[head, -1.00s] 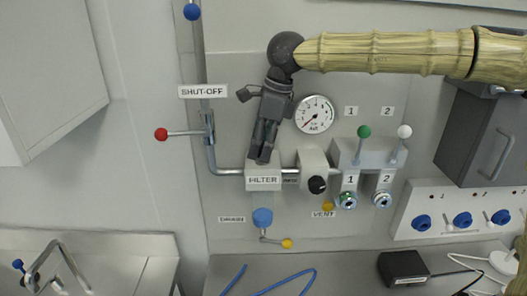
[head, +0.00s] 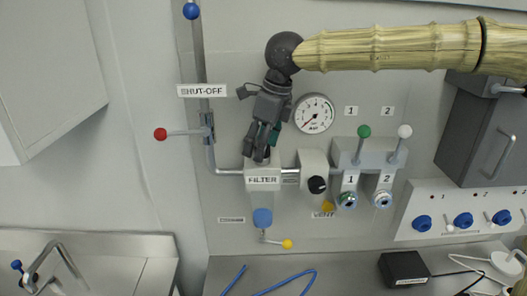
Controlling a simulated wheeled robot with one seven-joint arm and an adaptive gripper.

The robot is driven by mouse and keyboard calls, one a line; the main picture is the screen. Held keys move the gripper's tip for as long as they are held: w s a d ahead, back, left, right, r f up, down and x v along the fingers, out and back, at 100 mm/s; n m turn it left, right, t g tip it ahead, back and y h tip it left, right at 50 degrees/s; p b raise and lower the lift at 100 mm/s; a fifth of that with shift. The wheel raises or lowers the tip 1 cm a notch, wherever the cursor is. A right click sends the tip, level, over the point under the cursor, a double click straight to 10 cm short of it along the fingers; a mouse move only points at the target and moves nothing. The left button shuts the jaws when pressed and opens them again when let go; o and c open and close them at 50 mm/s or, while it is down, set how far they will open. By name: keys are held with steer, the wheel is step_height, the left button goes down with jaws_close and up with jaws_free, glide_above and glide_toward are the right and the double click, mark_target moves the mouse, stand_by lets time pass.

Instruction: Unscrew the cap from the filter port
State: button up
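The filter block (head: 263,181), labelled FILTER, sits on the pipe in the middle of the wall panel. My gripper (head: 255,157) points down, tilted slightly left, with its fingertips just above the block's label in the picture. No cap can be made out on the filter port; the fingers cover the area above the label. Two dark fingers lie close together, and I cannot tell whether they are open or shut, or whether they touch anything.
A gauge (head: 315,114) and a black-knobbed regulator (head: 317,184) stand right of the filter. The red-knobbed shut-off lever (head: 161,134) is at left. A blue fitting (head: 262,218) with a yellow-knobbed lever is below. Green (head: 364,131) and white (head: 404,131) knobs stand further right.

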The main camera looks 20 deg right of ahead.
steer(key=shift+m+t+h+b, duration=0.3)
steer(key=shift+m+h+b, duration=0.15)
steer(key=shift+m, duration=1.55)
steer(key=shift+c, duration=0.5)
jaws_close()
steer(key=shift+r+n+p, duration=0.1)
steer(key=shift+n+p, duration=0.2)
steer(key=shift+p, duration=0.15)
steer(key=shift+n+p, duration=0.4)
steer(key=shift+n+y, duration=0.25)
steer(key=shift+n, duration=1.05)
